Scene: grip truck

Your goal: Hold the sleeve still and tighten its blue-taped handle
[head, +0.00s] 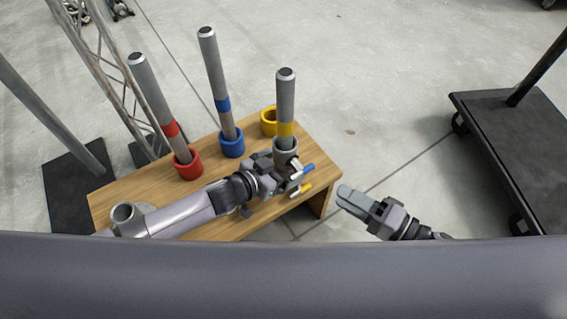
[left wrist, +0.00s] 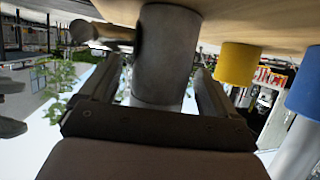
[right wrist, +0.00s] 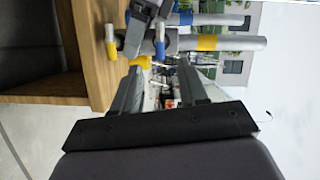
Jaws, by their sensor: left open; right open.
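A grey metal sleeve (head: 287,146) sits around the foot of the yellow-taped pole (head: 286,95) at the right end of the wooden table. Its blue-taped handle (head: 307,170) and yellow-taped handle (head: 304,189) stick out toward the front right. In the left wrist view the sleeve (left wrist: 165,55) stands between the parted fingers of my left gripper (head: 277,170); contact is unclear. My right gripper (head: 350,193) is open and empty, off the table's right end. The right wrist view shows the blue-taped handle (right wrist: 160,43) and yellow-taped handle (right wrist: 111,42) ahead of its fingers.
A red-taped pole (head: 153,98) stands in a red collar (head: 188,163), and a blue-taped pole (head: 216,80) in a blue collar (head: 231,144). An empty yellow collar (head: 269,119) sits behind the sleeve. A black cart (head: 510,140) stands right; floor between is clear.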

